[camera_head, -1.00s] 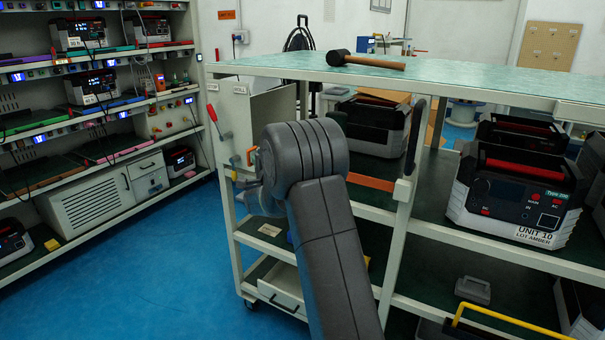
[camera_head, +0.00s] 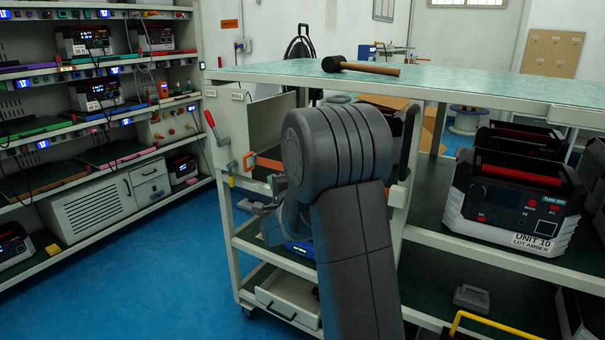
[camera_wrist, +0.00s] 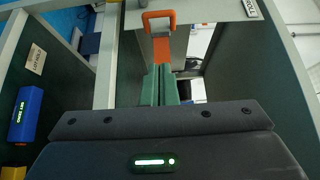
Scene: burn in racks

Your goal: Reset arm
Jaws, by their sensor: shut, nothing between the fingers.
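My gripper shows in the wrist view as two green fingers (camera_wrist: 158,72) pressed together, with nothing between them. Beyond the fingertips are an orange strip and an orange handle (camera_wrist: 158,22) on a pale panel. In the head view my arm rises in front of the workbench (camera_head: 450,80), and its large grey joint hides most of the gripper. Only a small part of my wrist shows to the left of that joint, near the bench's left end and above its lower shelf.
A black mallet (camera_head: 360,67) lies on the bench top. A unit marked UNIT 10 (camera_head: 515,200) stands on the shelf at right. Racks with several powered units (camera_head: 98,93) line the left. The blue floor (camera_head: 160,280) between is clear. A blue object (camera_wrist: 28,113) is at left in the wrist view.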

